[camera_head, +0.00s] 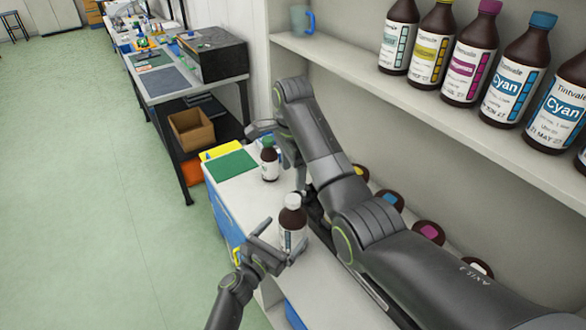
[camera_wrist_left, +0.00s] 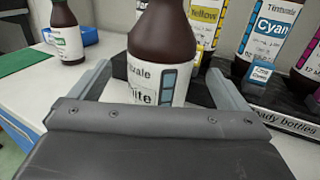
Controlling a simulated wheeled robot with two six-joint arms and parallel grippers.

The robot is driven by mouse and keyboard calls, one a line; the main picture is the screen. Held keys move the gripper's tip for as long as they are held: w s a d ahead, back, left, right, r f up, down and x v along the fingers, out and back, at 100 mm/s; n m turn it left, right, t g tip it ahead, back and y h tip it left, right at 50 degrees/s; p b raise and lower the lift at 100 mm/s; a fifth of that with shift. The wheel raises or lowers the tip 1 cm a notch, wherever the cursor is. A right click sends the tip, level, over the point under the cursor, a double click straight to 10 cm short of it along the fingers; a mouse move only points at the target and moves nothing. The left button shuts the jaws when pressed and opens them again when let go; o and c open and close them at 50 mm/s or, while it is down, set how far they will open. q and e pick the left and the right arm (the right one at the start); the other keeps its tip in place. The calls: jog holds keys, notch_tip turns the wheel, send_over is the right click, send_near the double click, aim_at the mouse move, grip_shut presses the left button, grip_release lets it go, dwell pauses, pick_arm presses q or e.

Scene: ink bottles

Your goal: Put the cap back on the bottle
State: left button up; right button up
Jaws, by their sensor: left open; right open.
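A brown bottle with a white label (camera_head: 292,232) stands upright on the white worktop (camera_head: 238,205). Its label, partly readable as white ink, faces the left wrist view (camera_wrist_left: 160,82), where its top is cut off. In the head view its top looks pale; I cannot tell whether that is a cap or bare neck. My left gripper (camera_head: 280,248) is open, its fingers on either side of this bottle low down. My right gripper (camera_head: 282,150) is open, beside a smaller brown bottle with a green cap (camera_head: 269,163). I cannot make out a loose cap.
Behind the bottle, a dark rack marked for ready bottles (camera_wrist_left: 285,127) holds several bottles and a small cyan box (camera_wrist_left: 262,73). A green mat (camera_head: 232,165) and a blue tray (camera_wrist_left: 82,37) lie beyond. A shelf (camera_head: 430,105) with large ink bottles overhangs the right side.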

pick_arm(q)
jog(key=v, duration=1.2)
jog(key=shift+s+a+b, duration=0.15)
jog(key=shift+s+b, duration=0.05)
jog(key=shift+b, duration=0.2)
